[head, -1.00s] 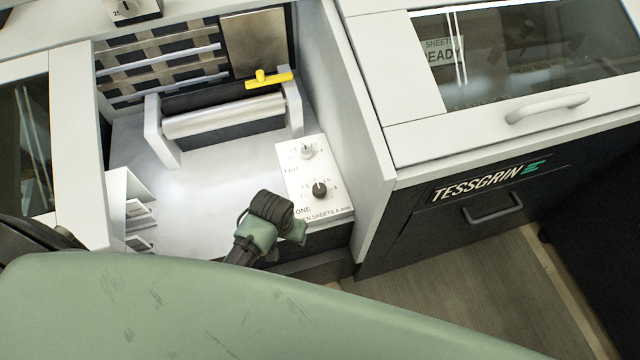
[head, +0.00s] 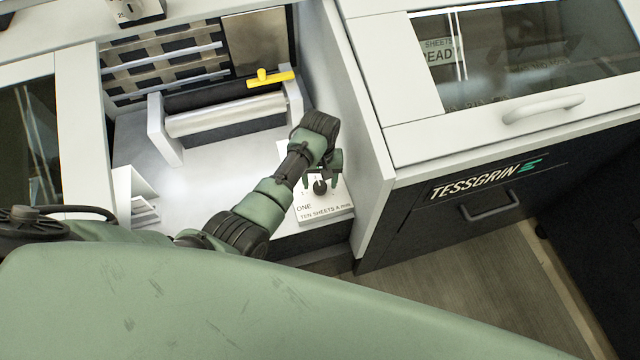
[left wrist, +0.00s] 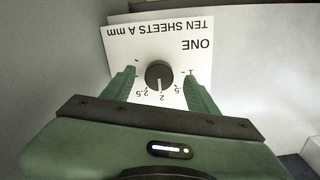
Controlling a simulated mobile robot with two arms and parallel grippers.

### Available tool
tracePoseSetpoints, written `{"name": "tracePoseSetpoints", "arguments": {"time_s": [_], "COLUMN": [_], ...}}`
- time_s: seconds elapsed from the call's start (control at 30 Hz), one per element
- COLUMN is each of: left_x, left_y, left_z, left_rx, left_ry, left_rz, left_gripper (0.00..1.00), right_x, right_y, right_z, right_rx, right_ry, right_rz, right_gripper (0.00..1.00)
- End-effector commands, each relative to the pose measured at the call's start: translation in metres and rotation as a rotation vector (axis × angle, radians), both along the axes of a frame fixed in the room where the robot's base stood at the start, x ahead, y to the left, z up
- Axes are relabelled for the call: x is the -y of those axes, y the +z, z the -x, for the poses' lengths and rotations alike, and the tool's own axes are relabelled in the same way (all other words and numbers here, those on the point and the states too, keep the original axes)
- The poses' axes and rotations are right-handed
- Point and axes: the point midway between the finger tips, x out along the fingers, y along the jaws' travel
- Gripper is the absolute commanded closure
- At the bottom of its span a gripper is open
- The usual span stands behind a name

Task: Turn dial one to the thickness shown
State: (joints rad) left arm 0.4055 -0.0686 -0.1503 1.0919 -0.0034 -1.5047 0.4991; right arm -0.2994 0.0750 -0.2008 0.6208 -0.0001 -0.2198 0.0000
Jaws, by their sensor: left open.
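Dial one is a black knob (head: 320,187) on a white panel (head: 325,210) printed "ONE" and "TEN SHEETS A mm". In the left wrist view the knob (left wrist: 159,74) sits between the two green fingers of my left gripper (left wrist: 160,82), with a gap on each side. The gripper is open. The knob's white mark points at or near the 2 on its printed scale. The right gripper is not in view.
A metal roller (head: 225,115) with a yellow lever (head: 270,78) stands behind the panel. A tall white wall (head: 350,130) rises close on the panel's right. A small white rack (head: 137,200) stands at the left.

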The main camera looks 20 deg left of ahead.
Motion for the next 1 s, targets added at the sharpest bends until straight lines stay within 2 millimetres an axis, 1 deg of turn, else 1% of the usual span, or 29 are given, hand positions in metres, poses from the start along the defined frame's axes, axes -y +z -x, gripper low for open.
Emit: {"name": "tracePoseSetpoints", "arguments": {"time_s": [0.03, 0.1, 0.2, 0.5, 0.53, 0.57, 0.6, 0.67, 0.7, 0.73, 1.0], "left_x": [0.000, 0.000, 0.000, 0.000, 0.000, 0.000, 0.000, 0.000, 0.000, 0.000, -0.001], "left_y": [-0.008, -0.015, -0.023, -0.025, -0.025, -0.025, -0.025, -0.025, -0.025, -0.025, -0.025], "left_z": [0.000, -0.001, 0.000, 0.000, 0.000, 0.000, 0.000, 0.000, 0.000, 0.000, 0.000], "left_rx": [-0.001, 0.000, 0.001, 0.002, 0.002, 0.002, 0.002, 0.002, 0.002, 0.002, 0.001], "left_ry": [0.000, 0.000, 0.000, 0.000, -0.001, -0.001, -0.001, -0.001, -0.001, -0.001, -0.024], "left_rz": [-0.001, -0.001, 0.000, 0.000, 0.000, 0.000, 0.000, 0.000, 0.000, 0.000, 0.000], "left_gripper": [0.41, 0.41, 0.41, 0.41, 0.47, 0.55, 0.66, 0.83, 0.94, 1.00, 1.00], "right_x": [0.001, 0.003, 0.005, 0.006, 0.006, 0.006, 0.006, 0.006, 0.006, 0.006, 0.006], "right_y": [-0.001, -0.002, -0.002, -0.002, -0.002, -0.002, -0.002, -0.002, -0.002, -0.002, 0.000], "right_z": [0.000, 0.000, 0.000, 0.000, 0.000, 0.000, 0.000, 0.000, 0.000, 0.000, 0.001], "right_rx": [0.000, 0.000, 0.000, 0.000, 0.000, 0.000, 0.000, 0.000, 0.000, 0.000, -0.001], "right_ry": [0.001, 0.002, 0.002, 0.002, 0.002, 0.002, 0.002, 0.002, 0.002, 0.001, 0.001], "right_rz": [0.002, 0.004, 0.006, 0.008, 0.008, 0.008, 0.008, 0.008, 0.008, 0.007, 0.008], "right_gripper": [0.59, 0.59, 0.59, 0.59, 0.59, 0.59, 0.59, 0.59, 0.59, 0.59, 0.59]}}
